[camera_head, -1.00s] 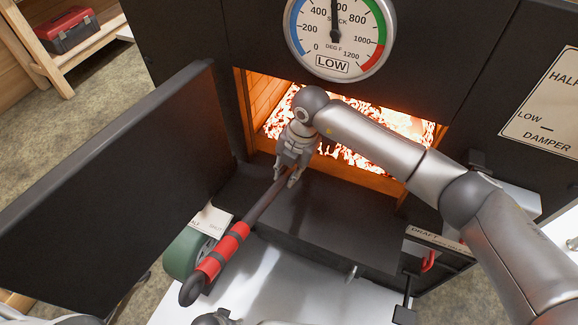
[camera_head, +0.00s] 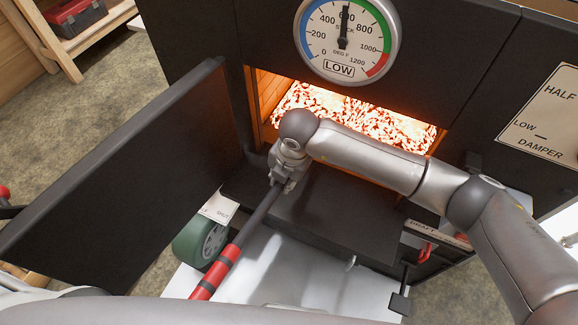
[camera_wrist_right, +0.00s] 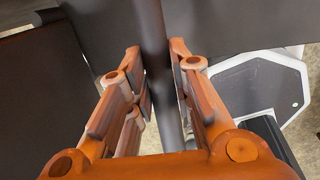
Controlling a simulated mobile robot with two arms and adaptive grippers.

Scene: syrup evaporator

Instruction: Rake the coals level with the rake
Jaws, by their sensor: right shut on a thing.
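The rake (camera_head: 262,212) has a dark shaft and a red handle section with dark bands. It slants from the lower left up to my right gripper (camera_head: 284,185), which is shut on the shaft in front of the open firebox door. In the right wrist view the shaft (camera_wrist_right: 158,50) runs between the fingers (camera_wrist_right: 160,85). The rake's head is not seen, and the handle's end is out of view. Glowing coals (camera_head: 375,128) lie in the firebox behind my right arm, which hides part of them. My left gripper is not in view.
The black firebox door (camera_head: 130,165) stands open at the left. A dark ledge (camera_head: 325,210) juts out below the opening. A stack gauge (camera_head: 346,40) is above, a green wheel (camera_head: 200,240) below left. A red-handled draft control (camera_head: 424,253) is at the lower right.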

